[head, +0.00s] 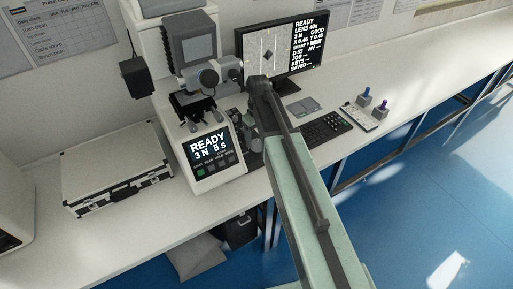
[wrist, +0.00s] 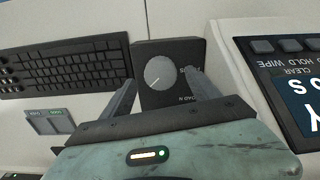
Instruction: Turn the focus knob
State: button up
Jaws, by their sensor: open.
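The focus knob (wrist: 160,73) is a round grey dial with a pale pointer line, on a small black box (wrist: 152,99) with partly hidden white lettering. In the wrist view the pointer slants to the lower left. My gripper (wrist: 163,88) is open, with one finger to the left of the knob and one to the right. No contact with the knob shows, and I cannot tell the height of the fingertips above it. In the head view my arm hides the knob and most of the gripper.
The hardness tester (head: 211,155), its screen reading READY, stands left of my arm. A keyboard (wrist: 66,65) lies left of the black box. Behind are a monitor (head: 284,48); to the right, a small pad with two joysticks (head: 366,108). A silver case (head: 117,168) lies far left.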

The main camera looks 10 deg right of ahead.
aim_at(258, 143)
notch_tip(258, 143, down, 3)
jog(key=shift+f+b, duration=0.1)
jog(key=shift+b, duration=0.75)
jog(key=c, duration=1.4)
jog(key=shift+o, duration=0.2)
jog(key=shift+m, duration=1.2)
jog(key=o, duration=1.4)
jog(key=shift+c, duration=0.2)
